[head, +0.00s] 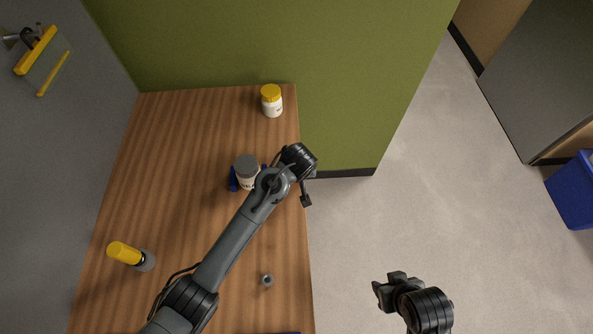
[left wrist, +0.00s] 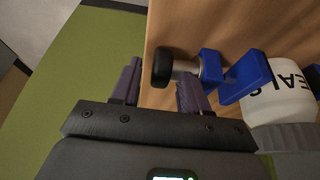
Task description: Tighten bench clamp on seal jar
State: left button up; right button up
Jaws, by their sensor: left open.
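The seal jar (head: 246,170), white with a grey lid, stands near the table's right edge in the head view. It also shows in the left wrist view (left wrist: 282,98), with part of its lettering. The blue bench clamp (head: 233,182) is beside it, partly hidden by my left arm; in the left wrist view the clamp (left wrist: 242,75) has a metal screw and a black knob (left wrist: 162,67). My left gripper (left wrist: 158,88) is open, its fingers on either side of the knob; contact is unclear. My right gripper (head: 378,293) hangs over the floor, away from the table.
A yellow-lidded white jar (head: 271,101) stands at the table's far right corner. A yellow and grey object (head: 129,254) lies at the left, and a small grey piece (head: 267,281) near the front. The green wall (head: 270,45) borders the table's far edge.

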pick_arm(q)
grip_shut()
jog(key=shift+r+p, duration=0.15)
jog(key=shift+p, duration=0.2)
jog(key=g+p, duration=0.2)
jog(key=p, duration=0.1)
jog(key=shift+w+d+r+p, duration=0.1)
jog(key=shift+w+r+p, duration=0.1)
jog(key=shift+p, duration=0.15)
jog(key=shift+f+g, duration=0.1)
jog(key=shift+g, duration=0.4)
jog(key=shift+w+f+g, duration=0.15)
jog(key=shift+g, duration=0.25)
jog(key=shift+f+g, duration=0.15)
jog(key=shift+g, duration=0.25)
jog(key=b, duration=0.1)
jog(key=g+b, duration=0.1)
jog(key=shift+w+f+g+b, duration=0.2)
jog(key=shift+g+b, duration=0.1)
jog(key=shift+b, duration=0.1)
jog(key=shift+g+h+b, duration=0.3)
jog(key=shift+g+b, duration=0.2)
jog(key=shift+b, duration=0.35)
